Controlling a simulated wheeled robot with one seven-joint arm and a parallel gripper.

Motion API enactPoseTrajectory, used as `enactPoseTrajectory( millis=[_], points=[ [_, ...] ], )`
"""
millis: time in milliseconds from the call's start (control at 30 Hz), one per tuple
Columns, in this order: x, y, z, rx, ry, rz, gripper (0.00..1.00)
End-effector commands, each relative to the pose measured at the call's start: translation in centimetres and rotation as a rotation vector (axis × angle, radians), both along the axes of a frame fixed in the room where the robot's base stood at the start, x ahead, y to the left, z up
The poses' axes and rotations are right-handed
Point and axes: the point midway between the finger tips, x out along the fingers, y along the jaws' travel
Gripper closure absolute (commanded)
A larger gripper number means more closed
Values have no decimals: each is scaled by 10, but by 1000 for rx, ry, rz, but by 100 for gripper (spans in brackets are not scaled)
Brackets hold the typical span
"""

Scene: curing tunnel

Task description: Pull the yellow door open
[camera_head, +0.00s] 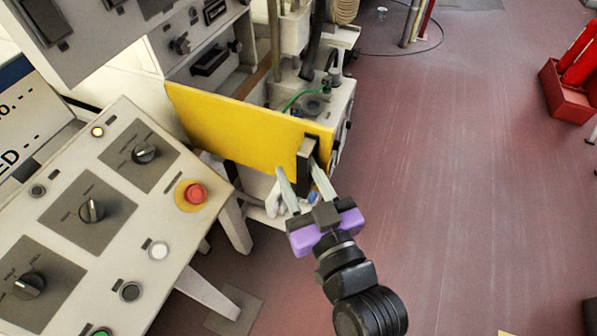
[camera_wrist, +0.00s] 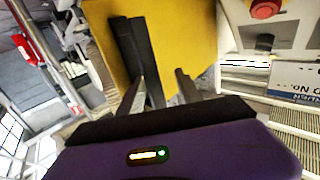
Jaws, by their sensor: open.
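The yellow door (camera_head: 240,128) is an upright panel in the middle left of the head view, on the front of a grey machine. A black upright handle (camera_head: 306,160) is on its right end. My gripper (camera_head: 302,172) is open, with its two fingers reaching towards the handle. In the wrist view the yellow door (camera_wrist: 185,40) fills the upper middle, and the black handle (camera_wrist: 138,60) stands left of centre. The gripper (camera_wrist: 158,85) has its left finger overlapping the handle's lower end and its right finger in front of the door. I cannot tell whether either finger touches.
A control desk (camera_head: 125,215) with knobs and a red button (camera_head: 194,193) stands close at the left of the door. Open reddish floor (camera_head: 460,170) lies to the right. A red box (camera_head: 566,95) stands at the far right.

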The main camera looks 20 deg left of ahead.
Motion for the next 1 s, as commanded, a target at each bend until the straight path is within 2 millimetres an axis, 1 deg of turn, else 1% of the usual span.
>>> enactPoseTrajectory(
  millis=[100, 333, 500, 667, 1000],
  points=[
    [-11, -9, -3, -1, 1, -1, 58],
    [-40, -33, -4, -1, 2, 0, 58],
    [-54, -44, -3, -1, 2, 1, 58],
    [-59, -47, -1, -1, 1, 2, 58],
    [-59, -47, 0, -1, 1, 2, 58]
  ],
)
